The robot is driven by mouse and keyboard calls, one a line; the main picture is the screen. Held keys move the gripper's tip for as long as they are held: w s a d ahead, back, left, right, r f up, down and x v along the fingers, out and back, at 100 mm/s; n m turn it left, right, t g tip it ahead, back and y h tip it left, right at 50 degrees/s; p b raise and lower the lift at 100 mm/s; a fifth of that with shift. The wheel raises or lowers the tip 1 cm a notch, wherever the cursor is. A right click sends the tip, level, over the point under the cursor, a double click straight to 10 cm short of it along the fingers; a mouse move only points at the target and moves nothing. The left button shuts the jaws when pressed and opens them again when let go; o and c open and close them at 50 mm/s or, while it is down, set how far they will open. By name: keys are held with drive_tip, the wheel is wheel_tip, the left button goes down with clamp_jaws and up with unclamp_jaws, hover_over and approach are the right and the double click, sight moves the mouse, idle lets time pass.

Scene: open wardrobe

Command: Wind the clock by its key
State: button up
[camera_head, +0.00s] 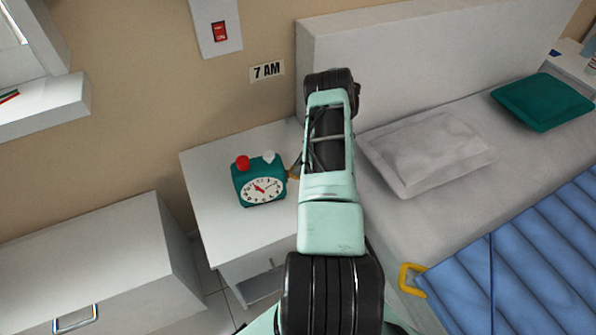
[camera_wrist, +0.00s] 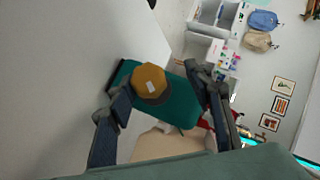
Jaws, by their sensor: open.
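The teal clock (camera_head: 247,191) with a white dial stands on the white bedside table. It has a red button and a pale button on top. In the wrist view the teal clock body (camera_wrist: 180,108) lies beyond a round brass-coloured key (camera_wrist: 150,80) on its side. My gripper (camera_wrist: 157,86) is open, with one finger on each side of the key. I cannot tell whether either finger touches it. In the head view my arm hides most of the gripper, and only a bit of the key (camera_head: 293,174) shows at the clock's right side.
The bedside table (camera_head: 212,205) has bare top around the clock. The bed with a pale pillow (camera_head: 428,150) and blue cover (camera_head: 520,262) is to the right. A wall sign (camera_head: 266,71) reads "7 AM", below a red switch (camera_head: 219,31). A white cabinet (camera_head: 85,265) stands at lower left.

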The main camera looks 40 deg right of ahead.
wheel_tip(320, 180, up, 8)
drive_tip(key=shift+f, duration=0.1)
idle(0.6)
